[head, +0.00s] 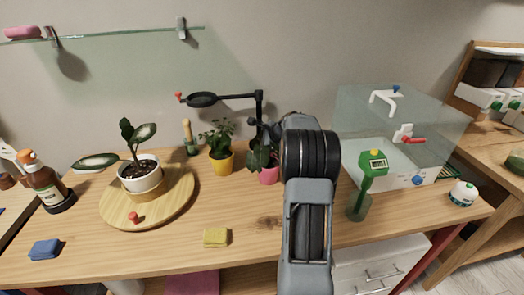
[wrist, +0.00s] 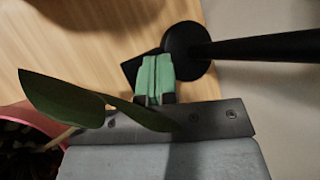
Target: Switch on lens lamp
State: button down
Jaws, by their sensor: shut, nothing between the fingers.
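The lens lamp (head: 202,99) stands at the back of the table in the head view. It has a round black head, a jointed black arm and a small red knob (head: 178,97) at its far left end. No glow shows. Its lower part is hidden behind my arm and a plant. The wrist view shows a black round piece with a rod (wrist: 250,49), which looks like the lamp's base and post. My gripper (wrist: 155,80) has green fingertips shut together with nothing between them, close beside the black round piece. Whether they touch cannot be told. My arm hides the gripper in the head view.
A plant in a pink pot (head: 268,176) stands close by; its leaf (wrist: 62,105) overlaps my gripper in the wrist view. A yellow pot (head: 221,162) is left of it. The table's front middle is mostly clear.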

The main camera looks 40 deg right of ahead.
aim_at(262, 151)
jog(key=shift+f, duration=0.15)
dwell(0.3)
jog(key=shift+f, duration=0.3)
jog(key=shift+f+b, duration=0.25)
jog(key=shift+b, duration=0.2)
jog(key=shift+r, duration=0.1)
dwell(0.3)
jog(key=shift+r+p, duration=0.65)
jog(key=shift+r, duration=0.1)
notch_tip(262, 151, up, 6)
jog(key=p, duration=0.5)
dwell(0.4)
